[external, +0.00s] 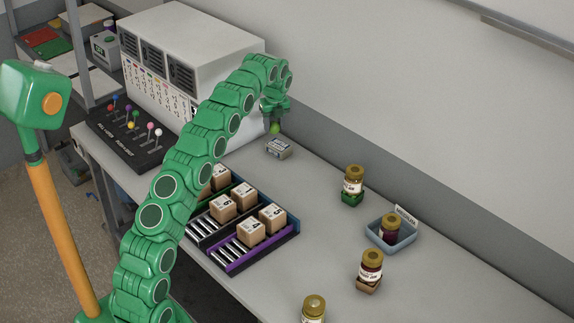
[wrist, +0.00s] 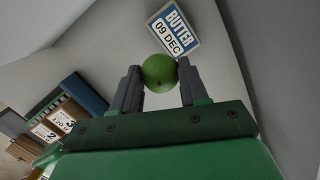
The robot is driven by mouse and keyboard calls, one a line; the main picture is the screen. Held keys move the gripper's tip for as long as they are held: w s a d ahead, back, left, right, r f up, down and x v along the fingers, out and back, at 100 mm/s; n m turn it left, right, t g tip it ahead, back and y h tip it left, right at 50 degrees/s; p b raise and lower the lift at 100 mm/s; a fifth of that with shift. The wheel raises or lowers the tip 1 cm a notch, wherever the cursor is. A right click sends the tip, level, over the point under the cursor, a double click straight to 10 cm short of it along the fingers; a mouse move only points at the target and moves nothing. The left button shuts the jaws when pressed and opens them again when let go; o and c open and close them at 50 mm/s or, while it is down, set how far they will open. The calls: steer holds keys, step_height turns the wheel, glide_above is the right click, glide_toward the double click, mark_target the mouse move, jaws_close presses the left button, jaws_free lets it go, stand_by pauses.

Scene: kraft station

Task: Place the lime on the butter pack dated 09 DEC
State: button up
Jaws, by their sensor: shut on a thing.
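A round green lime (wrist: 159,72) is between the two dark fingertips of my gripper (wrist: 160,88) in the wrist view. It also shows as a small green ball below my gripper (external: 275,112) in the external view. My gripper is shut on the lime. The butter pack (wrist: 173,27), with a label reading BUTTER 09 DEC, lies on the table just beyond the lime in the wrist view. In the external view the butter pack (external: 279,148) lies just below the lime. I cannot tell whether lime and pack touch; the lime covers part of the pack's near edge in the wrist view.
A white machine (external: 190,70) stands behind my arm, with a lever panel (external: 125,135) before it. Numbered boxes (external: 250,229) sit on a roller rack (external: 235,258). Several jars stand at right, one in a blue tray (external: 404,240). The table around the pack's right side is clear.

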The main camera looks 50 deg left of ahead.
steer(key=shift+w+a+f, duration=0.3)
steer(key=shift+w+f, duration=0.45)
steer(key=shift+f, duration=0.15)
steer(key=shift+w+a+f, duration=0.3)
steer(key=shift+w+f, duration=0.4)
steer(key=shift+f, duration=0.2)
steer(key=shift+f, duration=0.1)
steer(key=shift+w+f, duration=0.15)
steer(key=shift+f, duration=1.6)
steer(key=shift+f, duration=0.1)
steer(key=o, duration=1)
steer(key=shift+o, duration=0.2)
